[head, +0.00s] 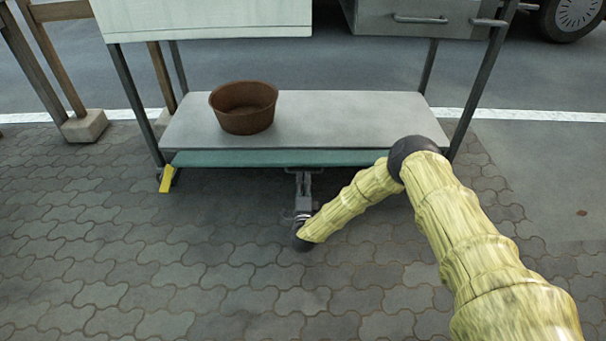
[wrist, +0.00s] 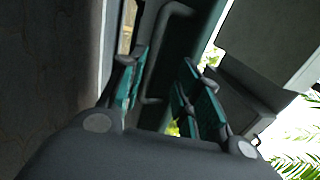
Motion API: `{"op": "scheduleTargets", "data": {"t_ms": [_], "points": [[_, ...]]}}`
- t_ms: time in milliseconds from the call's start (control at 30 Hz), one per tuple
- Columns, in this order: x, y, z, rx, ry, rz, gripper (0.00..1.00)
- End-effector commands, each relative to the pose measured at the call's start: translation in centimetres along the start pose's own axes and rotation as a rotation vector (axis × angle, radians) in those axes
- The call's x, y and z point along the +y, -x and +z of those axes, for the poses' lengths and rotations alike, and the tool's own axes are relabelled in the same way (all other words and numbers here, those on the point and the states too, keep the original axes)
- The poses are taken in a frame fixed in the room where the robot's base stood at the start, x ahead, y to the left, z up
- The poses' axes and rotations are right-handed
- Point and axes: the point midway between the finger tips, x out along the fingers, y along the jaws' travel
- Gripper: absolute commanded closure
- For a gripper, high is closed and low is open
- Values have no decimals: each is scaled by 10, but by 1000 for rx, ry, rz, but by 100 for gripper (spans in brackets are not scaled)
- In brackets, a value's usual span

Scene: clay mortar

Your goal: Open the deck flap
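The deck flap appears to be the teal panel (head: 225,159) along the front edge of the cart's lower shelf. In the wrist view it seems to be the dark teal surface (wrist: 183,42) ahead of my fingers. A dark bar handle (wrist: 152,72) stands out from it and lies between my fingers, closer to the left one. My gripper (head: 304,176) is at the middle of the panel's front edge, pointing toward it. In the wrist view my gripper (wrist: 166,62) has its teal-padded fingers spread apart. Whether a finger touches the handle cannot be told.
A brown bowl (head: 244,108) stands on the grey lower shelf (head: 345,118). A yellow piece (head: 167,179) is at the front left leg. A drawer unit (head: 420,18) hangs above right. A wooden frame (head: 55,60) stands left. The paving (head: 120,270) in front is clear.

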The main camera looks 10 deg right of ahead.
Motion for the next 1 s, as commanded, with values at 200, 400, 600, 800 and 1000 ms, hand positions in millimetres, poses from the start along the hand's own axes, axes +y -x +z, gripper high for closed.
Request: {"op": "scheduleTargets", "data": {"t_ms": [200,400,600,800,1000], "points": [[1,38,0,-1,0,2,67],[1,58,0,0,0,1,67],[1,64,-1,0,0,1,67],[1,64,-1,0,0,1,67],[2,71,5,-6,-72,11,100]]}}
